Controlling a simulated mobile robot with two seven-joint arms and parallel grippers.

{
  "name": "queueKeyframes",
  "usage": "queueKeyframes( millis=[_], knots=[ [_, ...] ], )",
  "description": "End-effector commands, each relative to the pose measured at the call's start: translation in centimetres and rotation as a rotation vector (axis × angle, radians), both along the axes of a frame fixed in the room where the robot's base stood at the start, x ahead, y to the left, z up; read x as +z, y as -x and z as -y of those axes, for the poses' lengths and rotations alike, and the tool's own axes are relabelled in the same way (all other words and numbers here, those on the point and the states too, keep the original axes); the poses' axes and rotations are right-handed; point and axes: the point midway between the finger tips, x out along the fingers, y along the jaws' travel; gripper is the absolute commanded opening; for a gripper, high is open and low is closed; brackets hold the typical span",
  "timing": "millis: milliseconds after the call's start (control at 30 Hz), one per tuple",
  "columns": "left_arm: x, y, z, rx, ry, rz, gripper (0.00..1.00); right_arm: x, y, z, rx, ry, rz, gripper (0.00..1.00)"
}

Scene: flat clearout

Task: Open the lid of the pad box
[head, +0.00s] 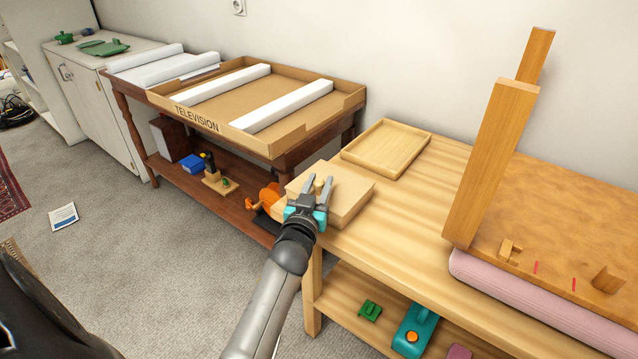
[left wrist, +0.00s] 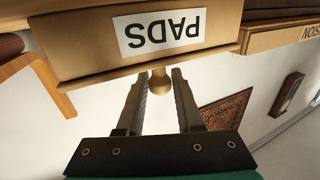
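The pad box (head: 350,197) is a tan cardboard box on the left end of the light wooden bench, and its top looks closed. In the left wrist view the box (left wrist: 85,49) appears upside down with a white PADS label (left wrist: 160,32). A small round wooden knob (left wrist: 158,84) projects at the box's edge. My left gripper (head: 319,181) is at the near side of the box. Its fingers (left wrist: 159,80) are spread on either side of the knob, with gaps visible between them and it. My right gripper is not in view.
A wooden tray (head: 385,148) lies behind the box on the bench (head: 400,215). Tall boards (head: 490,165) stand to the right above a pink cushion (head: 530,296). A TELEVISION carton (head: 262,137) with white strips is on the dark table to the left. Carpet (head: 180,260) lies clear in front.

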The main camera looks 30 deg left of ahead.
Motion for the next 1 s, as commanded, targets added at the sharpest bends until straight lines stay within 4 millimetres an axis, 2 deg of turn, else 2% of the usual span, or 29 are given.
queueKeyframes(
  millis=[33, 300, 1000],
  knots=[
    [0.00, 0.00, 0.00, 0.000, 0.000, 0.000, 0.29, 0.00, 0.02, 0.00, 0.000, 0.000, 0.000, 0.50],
    [0.01, -0.01, 0.00, 0.000, 0.000, 0.000, 0.00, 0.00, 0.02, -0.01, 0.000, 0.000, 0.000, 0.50],
    [0.06, -0.04, -0.01, 0.000, 0.000, 0.001, 0.00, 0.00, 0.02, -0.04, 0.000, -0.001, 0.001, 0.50]
  ],
)
